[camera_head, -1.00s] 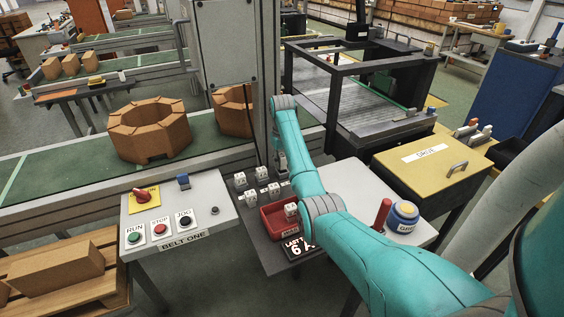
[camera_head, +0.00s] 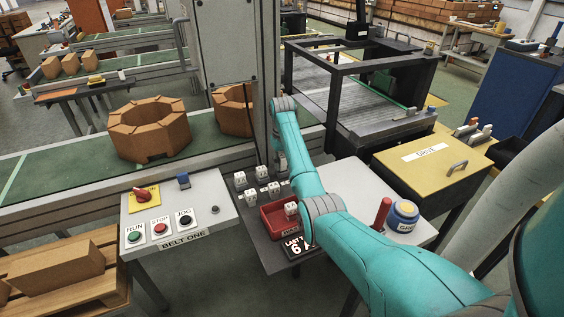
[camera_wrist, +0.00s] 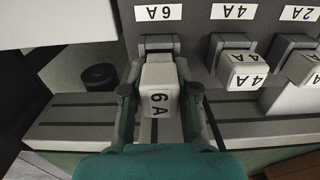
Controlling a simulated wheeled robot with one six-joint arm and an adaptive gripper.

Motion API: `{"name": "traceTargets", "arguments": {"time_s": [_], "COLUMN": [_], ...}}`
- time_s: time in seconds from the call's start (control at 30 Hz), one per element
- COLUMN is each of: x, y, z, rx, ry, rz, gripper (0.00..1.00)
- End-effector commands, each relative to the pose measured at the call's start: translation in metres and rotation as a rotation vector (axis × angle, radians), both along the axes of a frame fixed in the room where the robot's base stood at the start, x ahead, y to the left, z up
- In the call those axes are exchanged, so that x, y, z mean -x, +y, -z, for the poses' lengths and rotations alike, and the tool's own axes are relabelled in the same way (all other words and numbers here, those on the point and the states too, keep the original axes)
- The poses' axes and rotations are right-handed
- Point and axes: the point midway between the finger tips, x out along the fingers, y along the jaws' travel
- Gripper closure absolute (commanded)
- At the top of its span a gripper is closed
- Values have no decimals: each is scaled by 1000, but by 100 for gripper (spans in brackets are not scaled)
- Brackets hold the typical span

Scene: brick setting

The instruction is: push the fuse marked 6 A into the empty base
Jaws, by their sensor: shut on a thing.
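In the wrist view the white fuse marked 6 A (camera_wrist: 158,98) is between the two fingers of my gripper (camera_wrist: 160,90), which is shut on it. Directly behind the fuse is a grey base (camera_wrist: 159,43) under a 6A label (camera_wrist: 158,13). The fuse is lined up with this base and overlaps it in the picture; I cannot tell how deep it sits. In the head view my teal arm hides most of the gripper and this base.
Beside it stand fuses marked 4 A (camera_wrist: 242,70) and 2A in their bases. A red tray (camera_head: 270,222) holds another white fuse (camera_head: 291,208). A card (camera_head: 296,246) reading 6 A lies in front. The BELT ONE panel (camera_head: 205,205) is to the left.

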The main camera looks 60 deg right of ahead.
Motion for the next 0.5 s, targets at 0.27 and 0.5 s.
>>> {"name": "traceTargets", "arguments": {"time_s": [0.27,0.5], "x": [0,0], "y": [0,0], "z": [6,10], "rx": [1,1], "ry": [-1,-1], "rz": [0,0], "gripper": [100,63]}}
